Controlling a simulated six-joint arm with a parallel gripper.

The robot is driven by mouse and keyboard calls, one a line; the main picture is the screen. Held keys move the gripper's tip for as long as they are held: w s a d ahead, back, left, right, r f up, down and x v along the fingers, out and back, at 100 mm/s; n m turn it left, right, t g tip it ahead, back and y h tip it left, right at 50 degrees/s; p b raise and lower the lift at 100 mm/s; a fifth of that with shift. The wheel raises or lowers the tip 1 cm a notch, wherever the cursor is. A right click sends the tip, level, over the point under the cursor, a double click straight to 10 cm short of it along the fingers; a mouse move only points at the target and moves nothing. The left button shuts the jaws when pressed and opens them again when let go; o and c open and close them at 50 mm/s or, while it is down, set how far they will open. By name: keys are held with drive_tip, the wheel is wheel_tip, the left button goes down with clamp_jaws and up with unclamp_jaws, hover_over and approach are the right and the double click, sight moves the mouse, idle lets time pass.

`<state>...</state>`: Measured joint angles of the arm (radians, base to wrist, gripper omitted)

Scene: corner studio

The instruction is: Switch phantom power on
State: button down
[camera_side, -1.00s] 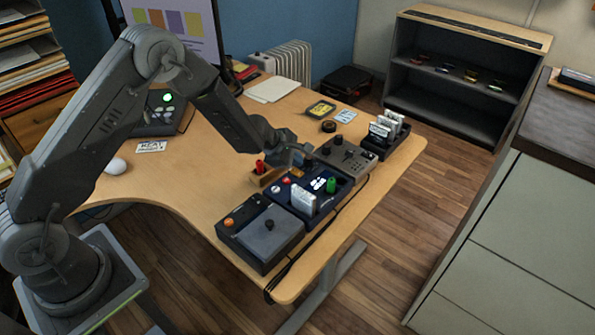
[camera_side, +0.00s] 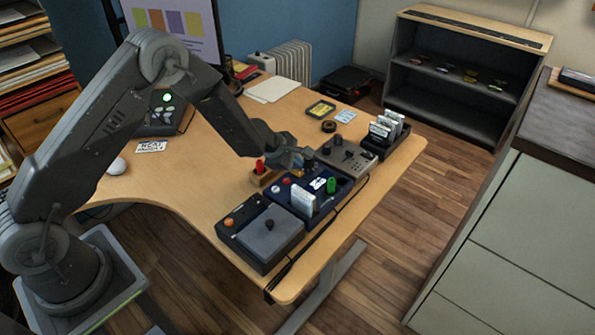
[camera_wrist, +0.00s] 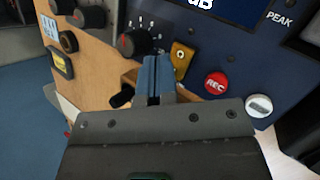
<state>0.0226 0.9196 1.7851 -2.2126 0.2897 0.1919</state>
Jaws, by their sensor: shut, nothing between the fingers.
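A dark blue panel unit (camera_side: 335,196) stands on the desk in the side view, with a white card, a green knob and small buttons on top. In the wrist view the blue panel (camera_wrist: 255,55) shows a red REC button (camera_wrist: 216,84), a pale button (camera_wrist: 259,106) and a small brass-coloured plate (camera_wrist: 182,57) with a dark spot or stub. No phantom label is readable. My gripper (camera_wrist: 158,62) is shut and empty, its tips just left of the brass plate; I cannot tell whether they touch. It hovers at the blue unit's far edge in the side view (camera_side: 303,160).
A grey knob box (camera_side: 352,157) and a card rack (camera_side: 378,146) stand beyond the blue unit. A joystick box (camera_side: 262,238) stands nearer. A red-topped wooden block (camera_side: 266,178) is at left.

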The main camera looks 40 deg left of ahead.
drive_tip(key=shift+r, duration=0.1)
drive_tip(key=shift+r, duration=0.6)
drive_tip(key=shift+r, duration=3.05)
